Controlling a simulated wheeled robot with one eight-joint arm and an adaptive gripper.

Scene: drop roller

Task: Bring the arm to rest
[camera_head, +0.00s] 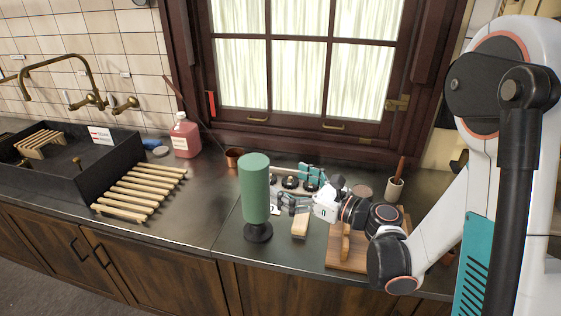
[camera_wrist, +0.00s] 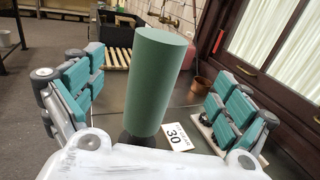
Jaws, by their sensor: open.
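My gripper (camera_head: 296,190) is over the dark counter, to the right of a tall green roller (camera_head: 255,190) that stands upright on a dark round base. In the wrist view the gripper (camera_wrist: 150,105) is open, with its teal-padded fingers wide apart. The green roller (camera_wrist: 158,80) shows upright between and beyond the fingers there. Whether the fingers touch it is not clear, but gaps show on both sides. My arm comes in from the right in the head view.
A wooden slatted rack (camera_head: 140,190) lies left, beside a dark sink (camera_head: 70,165). A pink bottle (camera_head: 185,136) and a copper pot (camera_head: 234,157) stand behind. A wooden block (camera_head: 300,224), a cutting board (camera_head: 345,262) and a cup with a handle (camera_head: 394,189) are near the arm. The window is behind.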

